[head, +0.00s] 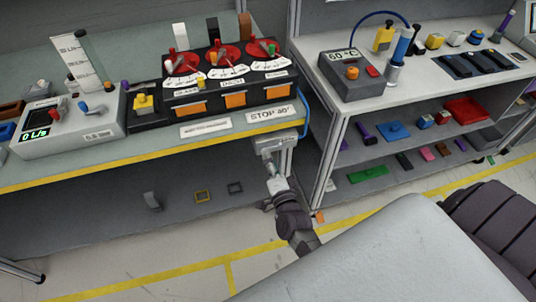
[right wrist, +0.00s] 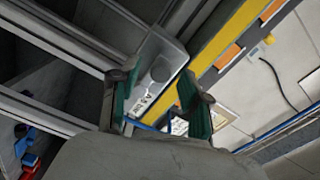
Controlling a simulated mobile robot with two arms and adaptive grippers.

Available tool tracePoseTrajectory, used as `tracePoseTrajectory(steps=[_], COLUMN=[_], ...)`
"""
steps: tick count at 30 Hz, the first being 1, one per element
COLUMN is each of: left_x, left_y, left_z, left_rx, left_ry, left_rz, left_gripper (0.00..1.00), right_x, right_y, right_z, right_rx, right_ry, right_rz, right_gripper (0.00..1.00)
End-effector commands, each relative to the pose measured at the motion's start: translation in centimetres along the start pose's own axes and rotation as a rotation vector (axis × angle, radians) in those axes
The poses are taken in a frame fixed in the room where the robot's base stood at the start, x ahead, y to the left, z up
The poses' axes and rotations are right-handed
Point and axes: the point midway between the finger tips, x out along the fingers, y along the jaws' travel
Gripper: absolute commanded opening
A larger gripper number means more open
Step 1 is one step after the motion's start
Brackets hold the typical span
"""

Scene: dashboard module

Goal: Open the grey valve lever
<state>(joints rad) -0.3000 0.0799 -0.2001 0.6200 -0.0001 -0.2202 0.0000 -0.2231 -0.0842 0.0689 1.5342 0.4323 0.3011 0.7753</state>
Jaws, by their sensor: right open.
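A light grey box (head: 272,146) is fixed under the front edge of the left bench, at its right end. In the right wrist view this box (right wrist: 168,62) has a dark grey rounded part (right wrist: 118,75) on it, which looks like the grey lever. How far the lever is turned cannot be told. My right gripper (head: 271,170) is just below and in front of the box in the head view. Its green-padded fingers are apart, with the box between and beyond them in the right wrist view (right wrist: 156,85). Contact with the lever cannot be told. My left gripper is not in view.
A panel reading 0 L/s (head: 65,128) with small levers and a dial module (head: 225,85) stand on the left bench. A metal frame post (head: 329,165) of the right shelf is close to the right of my gripper. The floor (head: 150,255) in front is clear.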

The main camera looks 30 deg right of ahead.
Motion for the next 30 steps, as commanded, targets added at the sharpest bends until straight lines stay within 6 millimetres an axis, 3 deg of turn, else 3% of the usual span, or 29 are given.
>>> tracePoseTrajectory(steps=[5,14,15,23,30], left_x=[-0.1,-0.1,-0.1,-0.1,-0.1], left_y=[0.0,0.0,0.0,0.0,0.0], left_z=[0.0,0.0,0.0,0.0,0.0], left_rx=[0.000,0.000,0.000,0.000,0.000], left_ry=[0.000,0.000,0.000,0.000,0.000], left_rz=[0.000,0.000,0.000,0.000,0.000], left_gripper=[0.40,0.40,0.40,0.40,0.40], right_x=[1.6,1.9,1.9,1.8,1.9], right_y=[0.0,0.1,0.1,0.0,0.0], right_z=[0.0,0.0,0.0,0.0,0.0], right_rx=[0.000,-0.001,-0.001,-0.001,-0.007], right_ry=[0.000,0.000,0.000,0.000,0.000], right_rz=[0.000,0.001,0.001,0.001,0.000], right_gripper=[0.47,0.47,0.45,0.02,0.00])
